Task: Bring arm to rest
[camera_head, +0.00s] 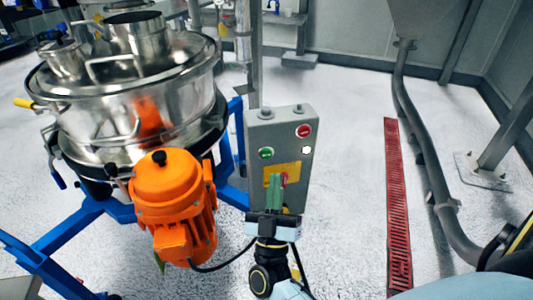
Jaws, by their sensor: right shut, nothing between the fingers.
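My right gripper (274,188) shows in the head view at the lower middle, with its green fingers together and nothing between them. Its fingers overlap the lower part of the grey control box (262,124) in the picture. I cannot tell whether they touch it. The box has a red button (304,131), a green button (266,153), a white button (306,150) and a yellow plate (296,169) with a red part partly hidden behind the fingers. My left gripper is not in view.
A steel sifter (130,105) with an orange motor (172,187) stands on a blue frame (75,222) at the left. A red floor grate (397,215) and a grey pipe (420,135) run along the right. The floor between box and grate is clear.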

